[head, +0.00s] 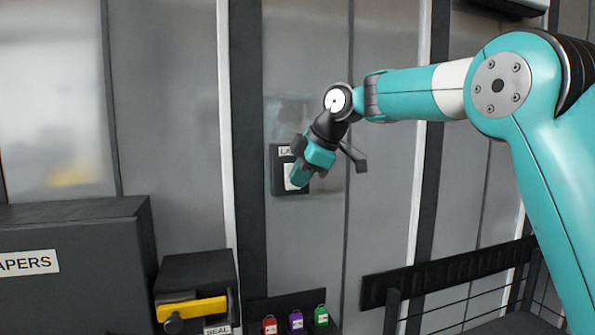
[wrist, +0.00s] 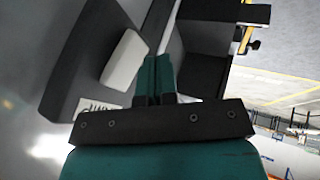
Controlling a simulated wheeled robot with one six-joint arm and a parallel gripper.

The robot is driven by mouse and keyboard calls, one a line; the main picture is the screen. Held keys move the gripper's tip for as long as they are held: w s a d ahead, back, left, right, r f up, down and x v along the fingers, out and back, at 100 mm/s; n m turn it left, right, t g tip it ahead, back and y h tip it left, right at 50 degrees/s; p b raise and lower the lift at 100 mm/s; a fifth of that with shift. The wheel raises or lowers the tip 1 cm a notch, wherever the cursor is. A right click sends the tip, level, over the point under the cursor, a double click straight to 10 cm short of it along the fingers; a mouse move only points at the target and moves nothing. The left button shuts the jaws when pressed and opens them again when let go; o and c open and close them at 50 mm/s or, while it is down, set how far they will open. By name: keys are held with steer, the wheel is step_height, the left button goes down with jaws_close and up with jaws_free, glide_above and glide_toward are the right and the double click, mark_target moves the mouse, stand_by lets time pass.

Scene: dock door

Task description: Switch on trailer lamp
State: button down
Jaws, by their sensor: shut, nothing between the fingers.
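The lamp switch is a dark box (head: 277,180) on the grey wall panel, with a white rocker (head: 288,172) and a partly covered label above it. In the wrist view the white rocker (wrist: 122,60) stands out from its dark plate (wrist: 85,45), with the label (wrist: 97,106) beside it. My gripper (head: 299,178) is in front of the switch and hides part of it. In the wrist view its teal fingers (wrist: 155,68) are together and empty, just right of the rocker. I cannot tell whether they touch it. No lit lamp is clear in view.
Below are a dark box with a yellow handle (head: 191,308) and red, purple and green tags (head: 296,320). A large dark box marked "APERS" (head: 80,285) stands at lower left. A dark rail (head: 450,270) runs at lower right. The wall around the switch is clear.

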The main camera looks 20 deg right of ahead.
steer(key=shift+w+f+p, duration=0.1)
steer(key=shift+w+p, duration=0.25)
steer(key=shift+w, duration=0.45)
